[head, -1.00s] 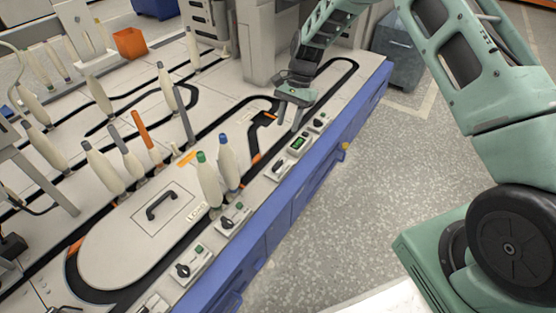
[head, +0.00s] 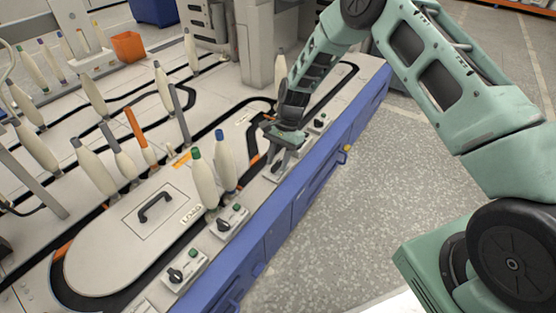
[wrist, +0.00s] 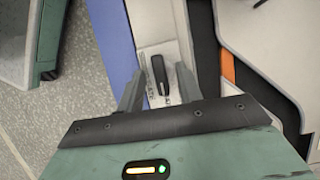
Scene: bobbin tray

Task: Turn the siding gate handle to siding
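The siding gate handle (wrist: 160,76) is a black rotary lever on a pale plate with dark lettering, partly hidden by my gripper. In the wrist view it points nearly straight up the picture, tilted slightly. My gripper (wrist: 160,88) is open, with one grey finger on each side of the lever and gaps showing between. I cannot tell whether the fingertips reach down to its level. In the head view my gripper (head: 277,158) is over a control box (head: 274,172) on the table's front edge and covers its lever.
Other control boxes line the edge, one with a black knob (head: 223,223) and another knob (head: 176,275) nearer. Two upright bobbins, green-tipped (head: 204,182) and blue-tipped (head: 225,165), stand left of my gripper. The floor (head: 330,240) to the right is clear.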

